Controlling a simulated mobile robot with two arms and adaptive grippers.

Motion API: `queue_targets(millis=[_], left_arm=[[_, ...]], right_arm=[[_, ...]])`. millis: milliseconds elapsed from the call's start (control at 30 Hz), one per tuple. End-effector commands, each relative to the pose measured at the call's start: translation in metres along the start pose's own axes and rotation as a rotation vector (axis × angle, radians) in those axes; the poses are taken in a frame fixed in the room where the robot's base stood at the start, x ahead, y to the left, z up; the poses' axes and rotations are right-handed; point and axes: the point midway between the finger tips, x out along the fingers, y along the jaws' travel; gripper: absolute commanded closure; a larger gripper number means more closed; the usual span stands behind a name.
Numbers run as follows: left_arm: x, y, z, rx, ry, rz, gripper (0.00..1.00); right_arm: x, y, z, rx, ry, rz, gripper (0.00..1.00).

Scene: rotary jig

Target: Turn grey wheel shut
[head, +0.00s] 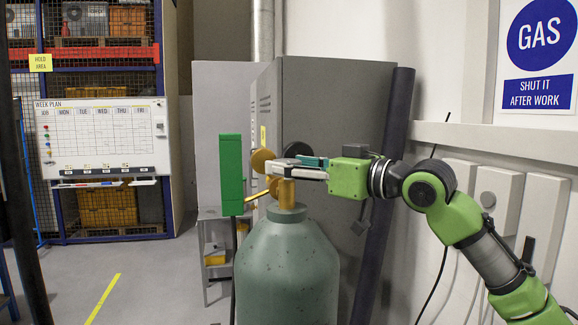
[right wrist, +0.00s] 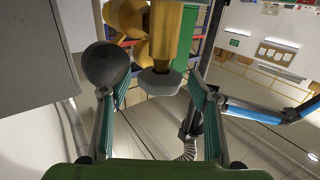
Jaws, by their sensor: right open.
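A grey-green gas cylinder (head: 287,265) stands upright in the head view with a brass valve (head: 287,193) on top. In the right wrist view, a small grey wheel (right wrist: 160,83) sits at the end of the brass valve stem (right wrist: 167,35). My right gripper (head: 283,167) is at the top of the valve and covers most of the wheel in the head view. In the right wrist view its fingers (right wrist: 160,88) are open, one on each side of the wheel, with visible gaps. My left gripper is not in view.
A dark round part (head: 298,149) and a brass disc (head: 262,160) are close beside my right fingers. A green panel (head: 231,175) stands left of the valve. A grey cabinet (head: 335,105) is behind; the white wall (head: 440,60) is to the right.

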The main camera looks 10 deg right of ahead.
Motion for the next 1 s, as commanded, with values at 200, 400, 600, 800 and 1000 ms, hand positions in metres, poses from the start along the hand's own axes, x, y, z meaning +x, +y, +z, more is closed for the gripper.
queue_targets(millis=[200,400,600,800,1000], left_arm=[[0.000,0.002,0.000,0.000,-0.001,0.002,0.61],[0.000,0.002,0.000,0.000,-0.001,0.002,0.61],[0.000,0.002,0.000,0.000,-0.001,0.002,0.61],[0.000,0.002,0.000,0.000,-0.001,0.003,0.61],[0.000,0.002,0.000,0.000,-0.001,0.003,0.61]], right_arm=[[-0.045,0.002,0.001,-0.002,-0.001,0.005,0.44],[-0.084,0.001,0.002,-0.002,-0.004,0.004,0.44],[-0.105,0.001,0.001,-0.001,-0.002,0.002,0.44],[-0.109,0.000,0.001,-0.001,-0.001,0.000,0.44],[-0.109,0.000,0.001,-0.001,-0.001,0.000,0.44]])
